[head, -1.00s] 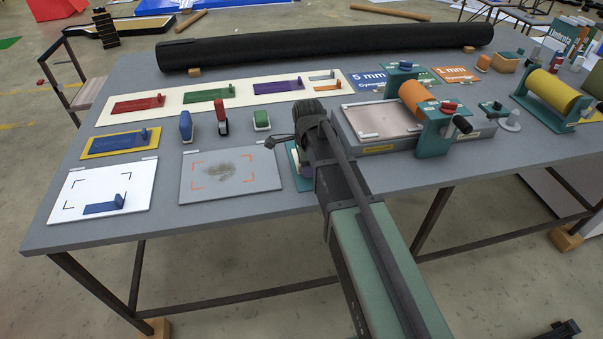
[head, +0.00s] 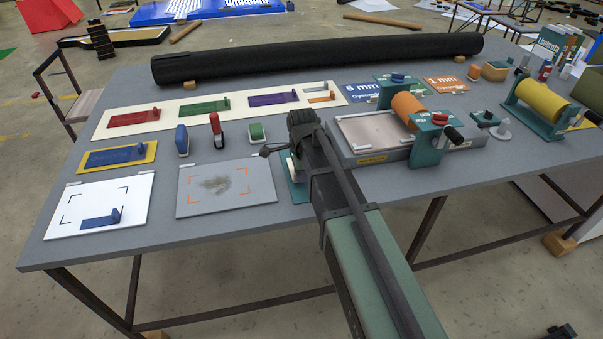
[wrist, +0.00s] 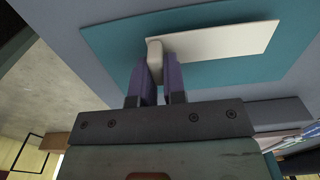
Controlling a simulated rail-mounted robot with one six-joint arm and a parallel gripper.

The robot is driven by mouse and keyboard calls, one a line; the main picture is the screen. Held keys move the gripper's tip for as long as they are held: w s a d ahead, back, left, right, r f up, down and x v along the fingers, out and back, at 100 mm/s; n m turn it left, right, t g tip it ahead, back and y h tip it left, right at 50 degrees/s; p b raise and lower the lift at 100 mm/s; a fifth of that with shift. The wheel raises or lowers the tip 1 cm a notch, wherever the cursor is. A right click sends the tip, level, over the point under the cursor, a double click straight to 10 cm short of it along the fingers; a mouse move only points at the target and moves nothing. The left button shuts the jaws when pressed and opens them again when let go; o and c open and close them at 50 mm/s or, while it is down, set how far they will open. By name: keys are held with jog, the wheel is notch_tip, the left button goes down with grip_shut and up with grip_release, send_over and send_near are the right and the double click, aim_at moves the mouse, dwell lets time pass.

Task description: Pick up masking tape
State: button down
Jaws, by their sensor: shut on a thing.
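A flat cream piece with an upright tab at its left end, seemingly the masking tape (wrist: 225,42), lies over a teal mat (wrist: 112,40) in the wrist view. My gripper (wrist: 155,66) is shut on that tab, with one purple finger on each side. I cannot tell whether the piece touches the mat. In the head view my arm hides most of this spot; part of the teal mat (head: 297,190) shows left of the arm.
A grey plate with orange corner marks (head: 250,190) lies to the left, and a white plate (head: 135,190) beyond it. A grey bed with an orange roller (head: 407,107) stands close on the right. A long black roll (head: 320,58) lies along the back.

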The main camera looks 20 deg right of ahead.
notch_tip(320, 180, up, 19)
jog(key=p, duration=1.7)
jog(key=shift+p, duration=0.35)
notch_tip(320, 180, up, 4)
jog(key=p, duration=0.4)
jog(key=shift+f, duration=0.15)
